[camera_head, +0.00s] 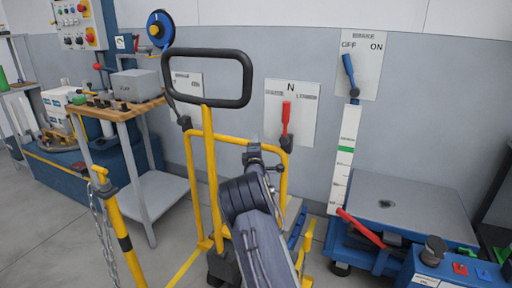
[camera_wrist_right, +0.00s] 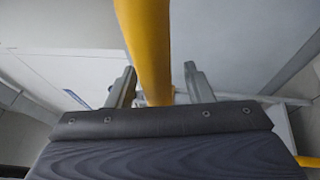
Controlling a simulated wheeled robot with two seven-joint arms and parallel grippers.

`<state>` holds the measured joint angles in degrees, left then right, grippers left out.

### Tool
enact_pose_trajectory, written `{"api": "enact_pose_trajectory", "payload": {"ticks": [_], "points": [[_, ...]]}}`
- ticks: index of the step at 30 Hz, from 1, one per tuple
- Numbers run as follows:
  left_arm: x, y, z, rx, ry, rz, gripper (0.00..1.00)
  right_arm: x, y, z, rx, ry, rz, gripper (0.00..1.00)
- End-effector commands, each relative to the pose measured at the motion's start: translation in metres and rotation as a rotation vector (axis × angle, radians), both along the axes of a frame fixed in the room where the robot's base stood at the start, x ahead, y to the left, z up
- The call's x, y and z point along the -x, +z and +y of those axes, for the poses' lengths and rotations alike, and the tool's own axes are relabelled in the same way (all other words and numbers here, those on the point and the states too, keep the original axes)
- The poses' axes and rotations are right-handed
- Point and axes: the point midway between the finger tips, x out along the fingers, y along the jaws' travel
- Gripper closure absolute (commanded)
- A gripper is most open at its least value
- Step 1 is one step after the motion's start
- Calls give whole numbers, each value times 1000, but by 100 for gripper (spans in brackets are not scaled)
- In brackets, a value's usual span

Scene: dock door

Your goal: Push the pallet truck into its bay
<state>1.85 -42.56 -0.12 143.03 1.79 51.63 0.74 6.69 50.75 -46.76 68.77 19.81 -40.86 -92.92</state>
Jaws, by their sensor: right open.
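The pallet truck has an upright yellow pole (camera_head: 210,170) with a black loop handle (camera_head: 207,101) on top. Its dark foot (camera_head: 222,266) is partly hidden by my right arm. A yellow tubular hoop (camera_head: 193,165) stands around or behind the pole; I cannot tell whether it is part of the truck. My right gripper (camera_head: 262,150) is to the right of the pole, below handle height. In the wrist view its fingers (camera_wrist_right: 161,82) are open, with a yellow bar (camera_wrist_right: 146,45) between or just beyond them; contact is unclear. My left gripper is out of view.
A yellow floor line (camera_head: 183,269) runs near the truck. A wooden-topped stand (camera_head: 120,108) and a yellow post with chain (camera_head: 122,235) are at the left. A blue lift table (camera_head: 405,205) with a red lever (camera_head: 360,228) is at the right. Wall switch panels (camera_head: 362,60) are behind.

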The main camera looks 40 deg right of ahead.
Motion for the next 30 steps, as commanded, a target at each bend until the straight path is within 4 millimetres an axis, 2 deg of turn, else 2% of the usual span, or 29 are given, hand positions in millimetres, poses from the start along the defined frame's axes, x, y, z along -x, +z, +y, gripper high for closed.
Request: {"api": "enact_pose_trajectory", "payload": {"ticks": [5,18,30], "points": [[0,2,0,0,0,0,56,8,-2,8,-1,0,1,53],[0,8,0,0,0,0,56,52,-13,50,-1,-1,0,53],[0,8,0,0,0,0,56,55,-14,53,0,-1,0,53]]}}
